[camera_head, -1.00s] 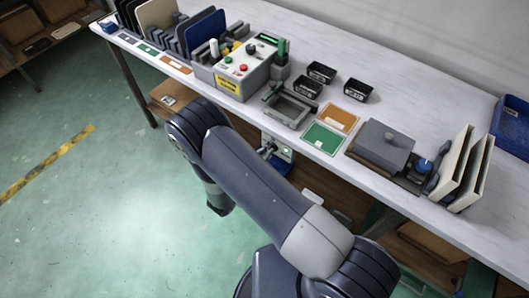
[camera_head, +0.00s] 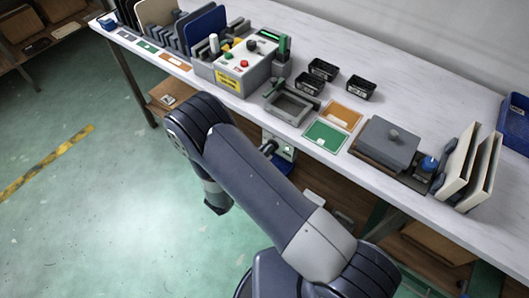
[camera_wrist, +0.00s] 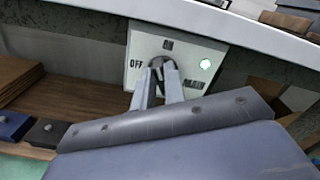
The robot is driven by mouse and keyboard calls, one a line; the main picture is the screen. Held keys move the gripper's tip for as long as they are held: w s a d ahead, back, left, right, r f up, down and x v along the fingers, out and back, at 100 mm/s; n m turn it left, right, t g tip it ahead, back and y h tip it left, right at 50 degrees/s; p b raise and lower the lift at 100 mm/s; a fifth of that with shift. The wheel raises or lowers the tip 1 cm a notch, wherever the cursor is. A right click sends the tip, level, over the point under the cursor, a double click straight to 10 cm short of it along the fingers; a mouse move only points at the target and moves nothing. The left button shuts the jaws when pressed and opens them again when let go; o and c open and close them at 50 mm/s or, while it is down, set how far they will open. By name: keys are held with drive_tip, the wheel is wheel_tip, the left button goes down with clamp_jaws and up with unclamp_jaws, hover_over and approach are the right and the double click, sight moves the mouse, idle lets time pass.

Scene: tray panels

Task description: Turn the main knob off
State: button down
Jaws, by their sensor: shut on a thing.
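The main switch panel (camera_wrist: 186,48) is a pale plate on the bench front, marked "ON" at the top, "OFF" at the left and "MAIN" at the lower right. Which way the knob points is hard to tell. In the head view the panel (camera_head: 286,153) shows just past my arm, and my gripper (camera_head: 268,148) is partly hidden by it.
The bench top (camera_head: 430,115) overhangs the panel. On it stand a control box (camera_head: 240,70), a grey fixture (camera_head: 290,103), a green card (camera_head: 324,136) and a grey lidded box (camera_head: 384,143). A wooden shelf (camera_wrist: 85,93) lies below left in the wrist view.

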drive_tip(key=n, duration=0.8)
drive_tip(key=f+n, duration=0.1)
drive_tip(key=n, duration=0.2)
drive_tip(key=shift+w+a+n, duration=0.2)
drive_tip(key=shift+n, duration=0.2)
idle(0.3)
drive_tip(key=c, duration=1.5)
unclamp_jaws()
drive_tip(key=shift+o, duration=0.2)
drive_tip(key=b+v, duration=0.1)
drive_tip(key=v, duration=0.9)
drive_tip(key=shift+s+a, duration=0.3)
